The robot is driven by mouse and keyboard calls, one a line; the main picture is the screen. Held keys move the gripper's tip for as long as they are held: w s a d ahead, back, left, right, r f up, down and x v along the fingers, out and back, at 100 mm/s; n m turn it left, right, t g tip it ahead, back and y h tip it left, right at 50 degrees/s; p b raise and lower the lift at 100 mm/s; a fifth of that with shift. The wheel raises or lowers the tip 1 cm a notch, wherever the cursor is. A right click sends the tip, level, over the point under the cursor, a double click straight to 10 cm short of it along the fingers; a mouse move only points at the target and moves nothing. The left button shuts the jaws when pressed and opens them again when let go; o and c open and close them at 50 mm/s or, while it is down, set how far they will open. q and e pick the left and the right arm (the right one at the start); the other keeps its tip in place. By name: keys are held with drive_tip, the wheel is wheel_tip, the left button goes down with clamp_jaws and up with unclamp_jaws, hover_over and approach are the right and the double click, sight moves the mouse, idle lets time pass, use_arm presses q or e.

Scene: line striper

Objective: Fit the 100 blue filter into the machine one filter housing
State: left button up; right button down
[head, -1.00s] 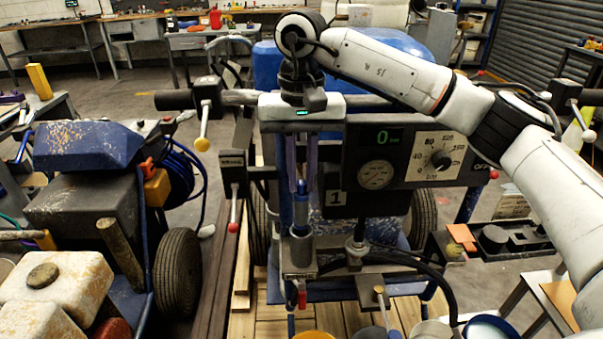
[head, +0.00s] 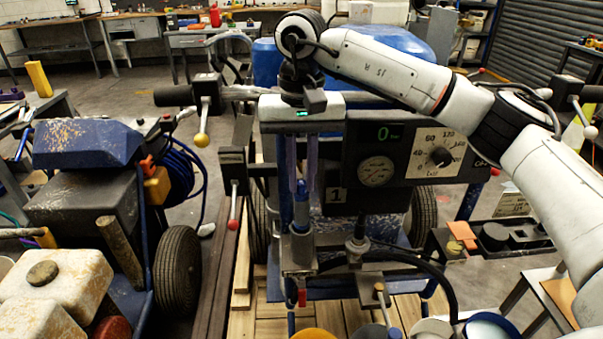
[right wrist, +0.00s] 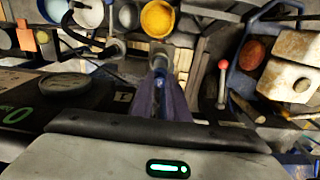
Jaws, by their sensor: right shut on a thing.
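My right gripper (head: 301,190) points straight down in front of machine one, left of the panel marked 1. It is shut on the blue filter (head: 301,206), a slim blue piece between the fingertips. Its lower end is at the top of the grey cylindrical filter housing (head: 302,245); I cannot tell how deep it sits inside. In the right wrist view the blue filter (right wrist: 159,68) shows beyond the fingers, in line with the housing. The 100 marking is not readable. My left gripper is not in view.
The gauge panel (head: 410,160) is close to the right of the gripper. A red-knobbed lever (head: 233,205) stands to the left. Buckets (head: 490,328) stand at the bottom right. A second, paint-splashed machine (head: 85,200) stands at the left.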

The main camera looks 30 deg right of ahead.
sight(301, 214)
drive_tip(key=shift+f+b, duration=2.65)
drive_tip(key=shift+f, duration=2.05)
idle(1.1)
drive_tip(key=c, duration=1.3)
unclamp_jaws()
drive_tip(key=shift+r, duration=0.1)
drive_tip(key=shift+r+p, duration=2.65)
drive_tip(key=shift+r, duration=0.85)
